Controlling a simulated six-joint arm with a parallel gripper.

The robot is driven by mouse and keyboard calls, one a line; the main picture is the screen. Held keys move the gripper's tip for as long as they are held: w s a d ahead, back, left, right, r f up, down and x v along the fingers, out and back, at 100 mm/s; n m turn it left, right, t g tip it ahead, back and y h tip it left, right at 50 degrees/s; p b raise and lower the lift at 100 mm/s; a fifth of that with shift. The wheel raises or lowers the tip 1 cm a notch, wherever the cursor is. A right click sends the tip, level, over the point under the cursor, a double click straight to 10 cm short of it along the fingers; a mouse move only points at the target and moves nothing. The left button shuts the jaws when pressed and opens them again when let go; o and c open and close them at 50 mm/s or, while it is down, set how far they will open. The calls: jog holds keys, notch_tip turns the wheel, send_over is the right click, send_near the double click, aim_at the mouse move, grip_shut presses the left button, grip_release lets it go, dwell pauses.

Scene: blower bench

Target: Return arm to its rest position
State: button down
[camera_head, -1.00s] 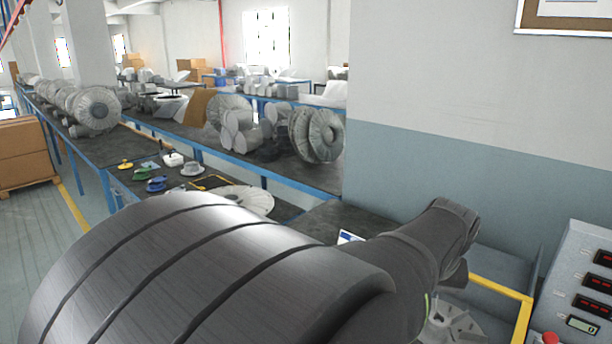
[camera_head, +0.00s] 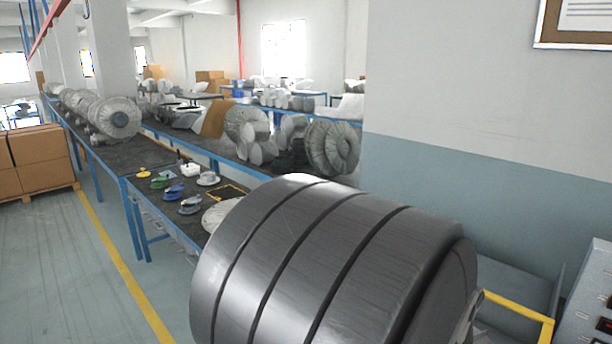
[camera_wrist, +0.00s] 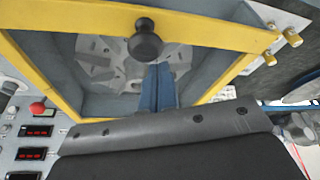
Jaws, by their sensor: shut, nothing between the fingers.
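In the wrist view my gripper (camera_wrist: 160,72) shows as two blue fingers pressed together, shut and empty. They extend over a recess framed in yellow (camera_wrist: 75,18). Inside the recess a grey disc-like part (camera_wrist: 105,65) lies beyond the fingers. A black round knob (camera_wrist: 146,42) stands just past the fingertips in the picture; I cannot tell the gap between them. In the head view my own large dark arm link fills the lower middle, and my gripper is hidden there.
A control panel (camera_head: 590,310) stands at the lower right; its red button (camera_wrist: 38,108) shows in the wrist view. A workbench (camera_head: 140,190) with small tools and a pale disc (camera_head: 217,214) is left of my arm. Cardboard boxes (camera_head: 40,165) stand far left. The floor between is clear.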

jog(key=shift+s+a, duration=0.1)
jog(key=shift+s, duration=0.15)
